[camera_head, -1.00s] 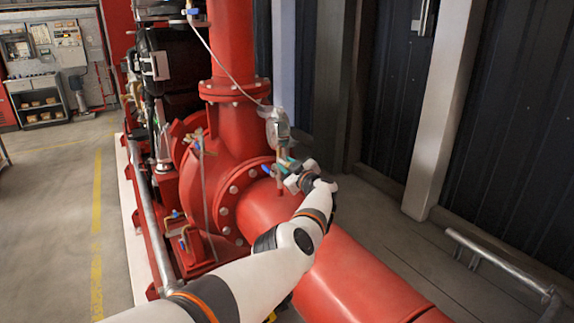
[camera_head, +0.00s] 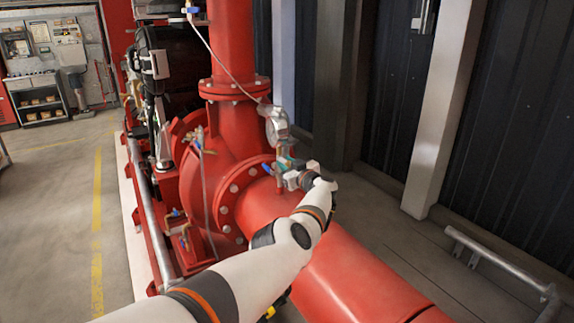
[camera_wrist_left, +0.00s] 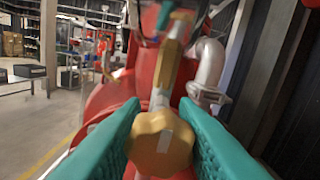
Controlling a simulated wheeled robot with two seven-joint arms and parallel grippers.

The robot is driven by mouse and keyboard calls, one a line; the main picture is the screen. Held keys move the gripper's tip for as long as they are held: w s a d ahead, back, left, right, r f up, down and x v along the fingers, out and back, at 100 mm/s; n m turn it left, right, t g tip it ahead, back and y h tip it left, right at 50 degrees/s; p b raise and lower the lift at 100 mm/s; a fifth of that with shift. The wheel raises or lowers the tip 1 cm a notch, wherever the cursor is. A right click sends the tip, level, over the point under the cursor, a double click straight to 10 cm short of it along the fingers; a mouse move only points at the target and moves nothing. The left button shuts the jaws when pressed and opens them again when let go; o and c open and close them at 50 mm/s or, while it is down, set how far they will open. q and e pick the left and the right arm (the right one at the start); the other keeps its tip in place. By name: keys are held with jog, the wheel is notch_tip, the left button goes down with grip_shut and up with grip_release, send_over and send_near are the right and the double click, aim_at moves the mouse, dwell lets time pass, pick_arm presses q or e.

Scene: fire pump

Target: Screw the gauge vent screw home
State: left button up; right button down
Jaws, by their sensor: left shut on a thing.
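The gauge vent screw (camera_wrist_left: 160,143) is a brass lobed knob in the middle of the left wrist view, at the near end of a brass and grey fitting. My left gripper (camera_wrist_left: 163,112) has its green fingers on either side of the knob and is shut on it. In the head view my left gripper (camera_head: 284,166) is at the small valve fitting below the gauge (camera_head: 277,126), and it hides the screw there. How deep the screw sits cannot be told. My right gripper is not in view.
The large red pump and pipe (camera_head: 345,275) lie below and around my left arm. A blue valve lever (camera_head: 267,168) is close to the left gripper. A dark corrugated wall (camera_head: 510,130) and pale posts stand at the right. Open floor (camera_head: 55,210) lies at the left.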

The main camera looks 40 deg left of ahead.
pick_arm(q)
jog(key=shift+f, duration=0.1)
jog(key=o, duration=1)
jog(key=p+v, duration=0.5)
jog(key=v, duration=0.7)
jog(key=shift+d, duration=0.15)
